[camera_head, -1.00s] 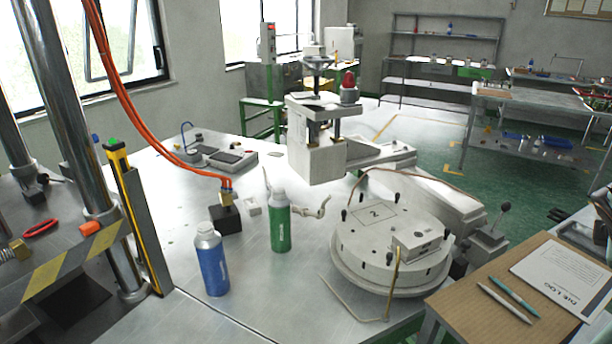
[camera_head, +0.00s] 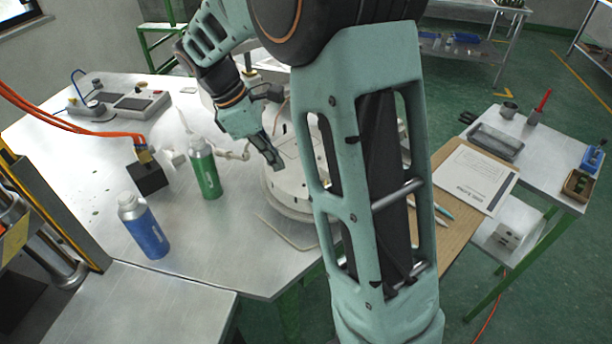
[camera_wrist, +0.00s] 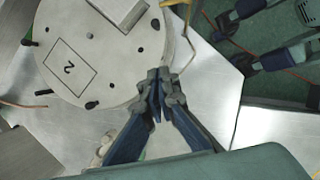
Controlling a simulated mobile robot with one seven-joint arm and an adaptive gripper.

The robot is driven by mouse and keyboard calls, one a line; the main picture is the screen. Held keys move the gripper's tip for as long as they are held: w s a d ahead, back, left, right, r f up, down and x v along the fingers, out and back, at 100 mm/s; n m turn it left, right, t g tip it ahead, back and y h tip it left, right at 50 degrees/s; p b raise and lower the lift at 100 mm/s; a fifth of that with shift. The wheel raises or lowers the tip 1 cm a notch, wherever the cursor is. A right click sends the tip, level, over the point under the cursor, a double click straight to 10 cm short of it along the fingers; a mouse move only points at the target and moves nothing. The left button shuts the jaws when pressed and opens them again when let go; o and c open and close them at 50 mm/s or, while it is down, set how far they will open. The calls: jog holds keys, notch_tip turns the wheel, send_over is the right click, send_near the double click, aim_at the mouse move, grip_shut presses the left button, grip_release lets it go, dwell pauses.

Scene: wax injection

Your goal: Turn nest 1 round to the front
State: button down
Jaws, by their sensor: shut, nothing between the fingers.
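The round turntable (camera_head: 270,195) is a pale disc on the bench, partly hidden behind my arm. In the wrist view the turntable (camera_wrist: 110,75) shows a framed mark "2" (camera_wrist: 68,68), several dark pegs and holes, and part of a grey block (camera_wrist: 118,10). No mark "1" is visible. My gripper (camera_head: 277,166) is shut and empty at the turntable's left part. In the wrist view my gripper (camera_wrist: 158,78) is over the disc's edge near a dark peg; I cannot tell whether it touches.
A green bottle (camera_head: 204,170), a blue bottle (camera_head: 145,228) and a black block (camera_head: 148,178) stand left of the turntable. A bent rod (camera_head: 285,233) sticks out in front.

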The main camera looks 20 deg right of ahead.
aim_at(306, 197)
jog(key=x, duration=0.3)
jog(key=d+p+x, duration=0.1)
jog(key=x, duration=0.3)
jog(key=s+x, duration=0.1)
jog(key=x, duration=0.2)
jog(key=shift+d+p, duration=0.3)
jog(key=shift+p, duration=0.05)
jog(key=shift+s+d, duration=0.15)
jog(key=shift+d, duration=0.45)
